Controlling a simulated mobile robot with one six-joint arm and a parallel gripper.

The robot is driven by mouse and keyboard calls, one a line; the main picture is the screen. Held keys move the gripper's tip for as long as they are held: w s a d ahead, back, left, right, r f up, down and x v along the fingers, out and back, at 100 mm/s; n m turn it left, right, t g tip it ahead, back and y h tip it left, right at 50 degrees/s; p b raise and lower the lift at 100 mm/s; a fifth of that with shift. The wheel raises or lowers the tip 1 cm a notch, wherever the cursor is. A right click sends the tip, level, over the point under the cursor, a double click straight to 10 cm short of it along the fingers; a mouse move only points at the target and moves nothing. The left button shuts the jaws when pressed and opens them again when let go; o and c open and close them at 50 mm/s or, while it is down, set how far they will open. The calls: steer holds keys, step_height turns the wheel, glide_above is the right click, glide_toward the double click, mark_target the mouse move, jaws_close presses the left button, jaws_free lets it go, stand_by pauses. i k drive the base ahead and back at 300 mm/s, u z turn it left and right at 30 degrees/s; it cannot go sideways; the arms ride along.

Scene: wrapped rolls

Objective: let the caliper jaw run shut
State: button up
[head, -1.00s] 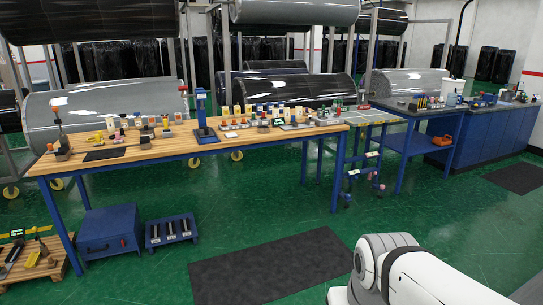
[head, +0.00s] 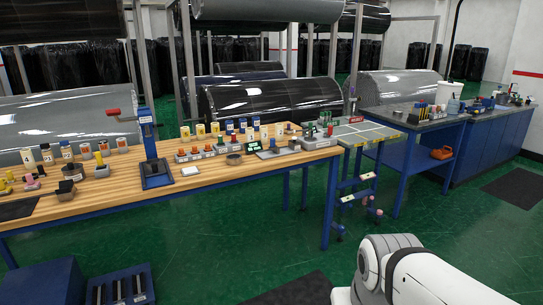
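I cannot make out a caliper or its jaw for certain among the small items on the wooden bench (head: 230,185). A blue upright stand (head: 149,150) with a red handle rises from the bench top. Near the bench's right end lie small grey, red and green items, too small to name surely. My white arm shows at the lower right, over the floor and apart from the bench. My gripper is out of view.
Large wrapped rolls (head: 270,103) stand on racks behind. Blue boxes sit under the bench at left. Green floor (head: 420,215) is open in front, with a dark mat (head: 290,290).

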mark_target(276, 148)
steer(key=i, duration=1.75)
steer(key=u, duration=0.2)
steer(key=i, duration=1.8)
steer(key=u, duration=0.1)
